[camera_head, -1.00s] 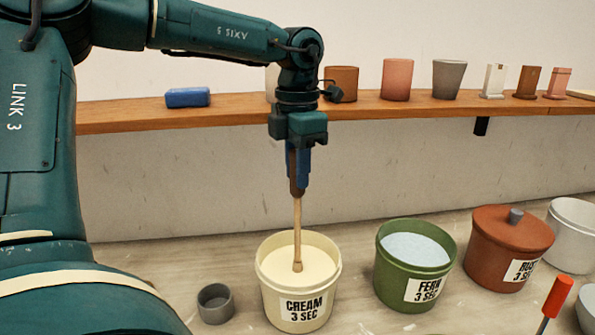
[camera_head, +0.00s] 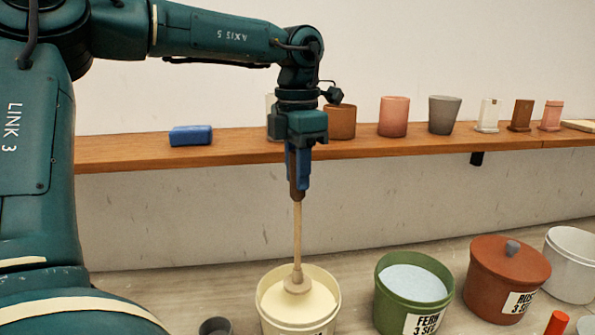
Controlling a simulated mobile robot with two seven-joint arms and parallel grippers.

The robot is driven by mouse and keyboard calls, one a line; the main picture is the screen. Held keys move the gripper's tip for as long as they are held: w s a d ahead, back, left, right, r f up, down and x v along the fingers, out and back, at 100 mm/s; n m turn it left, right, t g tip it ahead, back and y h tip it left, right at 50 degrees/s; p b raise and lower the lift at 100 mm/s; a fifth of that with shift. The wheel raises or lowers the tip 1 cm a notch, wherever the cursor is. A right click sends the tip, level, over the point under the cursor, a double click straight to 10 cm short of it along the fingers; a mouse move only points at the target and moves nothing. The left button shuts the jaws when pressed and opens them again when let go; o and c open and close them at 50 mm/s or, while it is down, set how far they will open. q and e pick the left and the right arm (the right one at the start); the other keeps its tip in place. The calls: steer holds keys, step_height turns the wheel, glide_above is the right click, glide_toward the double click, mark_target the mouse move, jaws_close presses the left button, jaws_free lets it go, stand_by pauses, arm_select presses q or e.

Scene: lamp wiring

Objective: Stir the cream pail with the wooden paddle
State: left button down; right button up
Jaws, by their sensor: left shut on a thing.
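The cream pail (camera_head: 272,321) stands at the bottom centre, open, with pale cream liquid (camera_head: 305,305) inside. Its label is mostly cut off by the lower edge. The wooden paddle (camera_head: 297,235) hangs upright over the pail. Its wider bottom end shows at the liquid's surface; I cannot tell whether part of it is under. My left gripper (camera_head: 298,185) points down above the pail and is shut on the brown top of the paddle's handle. My right gripper is not in view.
The green FERN pail (camera_head: 384,299) and the lidded rust-red pail (camera_head: 500,290) stand to the right, with a white pail (camera_head: 570,285) beyond. A wooden shelf (camera_head: 240,149) with pots runs behind.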

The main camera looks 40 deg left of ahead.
arm_select(q)
steer(key=shift+r, duration=0.1)
steer(key=shift+r, duration=1.95)
